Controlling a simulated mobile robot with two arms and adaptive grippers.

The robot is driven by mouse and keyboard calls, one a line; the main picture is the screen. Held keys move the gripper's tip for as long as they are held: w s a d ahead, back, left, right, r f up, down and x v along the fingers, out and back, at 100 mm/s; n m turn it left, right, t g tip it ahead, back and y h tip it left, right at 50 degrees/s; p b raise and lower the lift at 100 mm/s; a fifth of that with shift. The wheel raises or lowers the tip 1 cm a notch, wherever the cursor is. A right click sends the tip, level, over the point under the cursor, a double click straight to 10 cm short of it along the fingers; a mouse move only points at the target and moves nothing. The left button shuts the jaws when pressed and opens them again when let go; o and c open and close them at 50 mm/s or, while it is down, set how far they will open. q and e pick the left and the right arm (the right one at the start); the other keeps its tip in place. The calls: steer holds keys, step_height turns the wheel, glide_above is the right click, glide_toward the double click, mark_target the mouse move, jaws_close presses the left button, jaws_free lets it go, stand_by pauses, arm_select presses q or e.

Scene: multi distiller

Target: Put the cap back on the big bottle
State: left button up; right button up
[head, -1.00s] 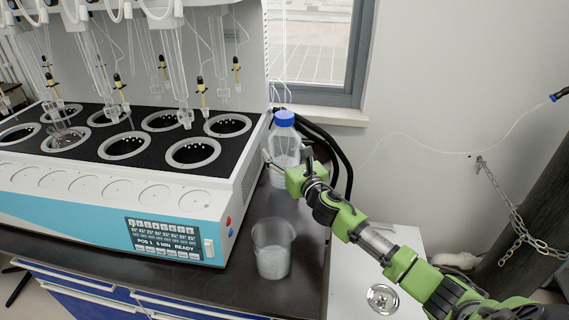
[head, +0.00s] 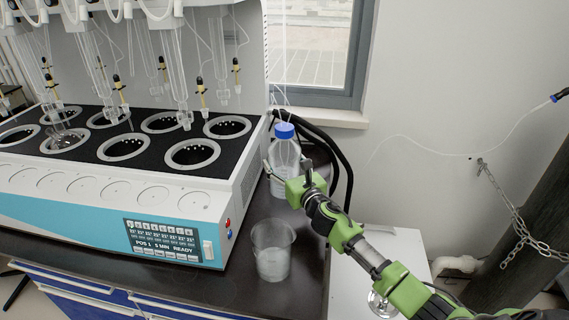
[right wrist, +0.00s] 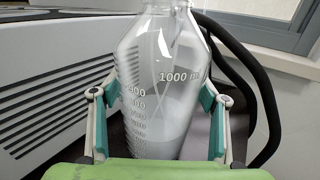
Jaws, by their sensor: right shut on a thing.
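The big clear bottle (head: 284,157) stands at the back right of the dark bench, beside the distiller, with pale liquid inside. A blue cap (head: 284,130) shows on its top, and thin clear tubes come down to it. My right gripper (head: 277,176) is shut on the bottle's body, low down. In the right wrist view the bottle (right wrist: 160,85) with its "1000 ml" scale is upright between the two green-padded fingers (right wrist: 158,105). My left gripper is not in view.
A clear beaker (head: 272,250) stands on the bench in front of the bottle. The white and blue distiller (head: 165,220) fills the left. Black hoses (head: 330,148) run behind the bottle. A low white surface (head: 400,250) lies under my right arm.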

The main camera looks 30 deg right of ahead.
steer(key=shift+r, duration=0.15)
steer(key=o, duration=2.2)
steer(key=shift+s+f, duration=0.2)
steer(key=shift+s, duration=0.2)
steer(key=s, duration=1.1)
steer(key=shift+s+a+r, duration=0.15)
steer(key=shift+a, duration=0.2)
